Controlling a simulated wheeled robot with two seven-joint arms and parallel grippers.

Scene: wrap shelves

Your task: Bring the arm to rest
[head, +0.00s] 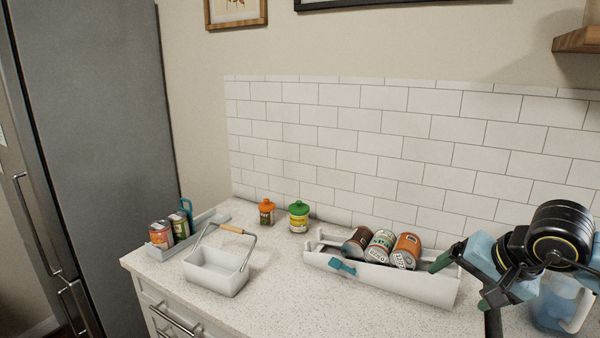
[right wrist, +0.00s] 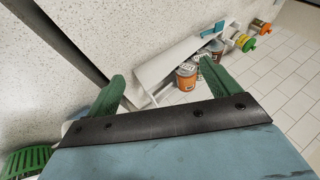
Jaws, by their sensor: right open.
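My right arm (head: 545,240) comes in from the right edge in the head view, above the right end of the counter. Its right gripper (head: 462,282) is open, with green fingers spread near the right end of a white can rack. In the right wrist view the two fingers of the gripper (right wrist: 161,78) stand wide apart with nothing held between them. The rack's end shows beyond and between them; I cannot tell whether a finger touches it. My left gripper is not in view.
The white rack (head: 420,285) holds cans (head: 380,246) lying on their sides. A blue jug (head: 560,300) stands partly behind my right arm. A white basket (head: 215,272), two jars (head: 299,216) and a tray with cans (head: 160,234) stand left. The front middle counter is clear.

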